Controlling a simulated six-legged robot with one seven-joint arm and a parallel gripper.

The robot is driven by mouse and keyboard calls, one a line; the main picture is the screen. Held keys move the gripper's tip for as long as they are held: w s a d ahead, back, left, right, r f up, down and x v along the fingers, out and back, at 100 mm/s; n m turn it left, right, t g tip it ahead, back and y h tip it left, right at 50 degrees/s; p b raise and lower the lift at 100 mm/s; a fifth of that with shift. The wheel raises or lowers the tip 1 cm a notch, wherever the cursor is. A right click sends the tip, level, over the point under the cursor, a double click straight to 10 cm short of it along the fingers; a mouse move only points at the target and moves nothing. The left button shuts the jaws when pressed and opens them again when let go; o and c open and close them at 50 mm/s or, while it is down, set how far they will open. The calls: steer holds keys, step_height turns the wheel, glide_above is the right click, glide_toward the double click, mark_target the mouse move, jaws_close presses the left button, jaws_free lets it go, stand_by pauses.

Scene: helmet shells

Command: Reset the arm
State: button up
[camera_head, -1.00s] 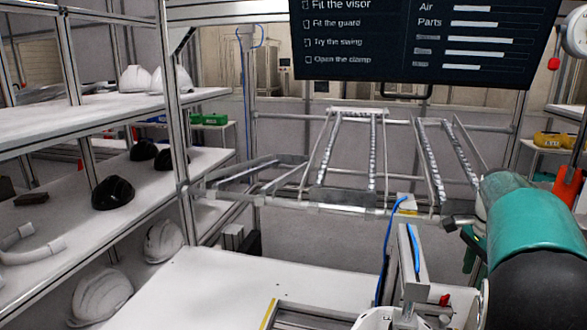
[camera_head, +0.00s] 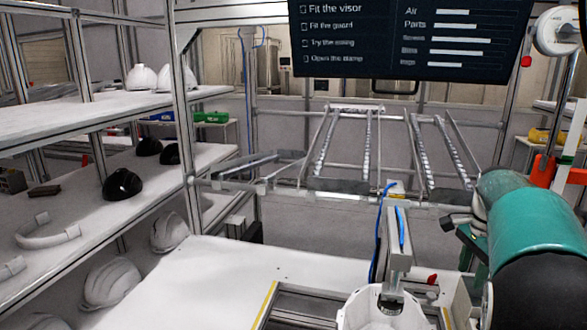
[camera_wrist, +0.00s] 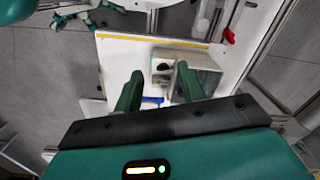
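My gripper (camera_wrist: 158,92) shows in the wrist view as two green fingers standing well apart, with nothing between them. Below and beyond the fingers is the white workbench top (camera_wrist: 118,62) with a small grey box-like unit on it. In the head view my teal and black arm fills the lower right, and the gripper's fingers cannot be made out there. A white helmet shell (camera_head: 370,312) sits at the bottom of the head view, under a grey upright clamp post (camera_head: 398,245) with a blue hose.
A shelf rack (camera_head: 100,190) on the left holds white and black helmet shells (camera_head: 122,184) and a pale curved band. Sloped roller racks (camera_head: 345,150) stand behind the bench. A dark screen (camera_head: 430,38) hangs above. The bench's left part (camera_head: 205,280) is clear.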

steer(key=s+a+f+n+t, duration=0.1)
steer(key=s+a+n+t, duration=0.4)
steer(key=s+a+n, duration=1.1)
steer(key=s+a, duration=0.6)
steer(key=a, duration=0.2)
steer(key=shift+s+n, duration=0.25)
steer(key=shift+n, duration=0.15)
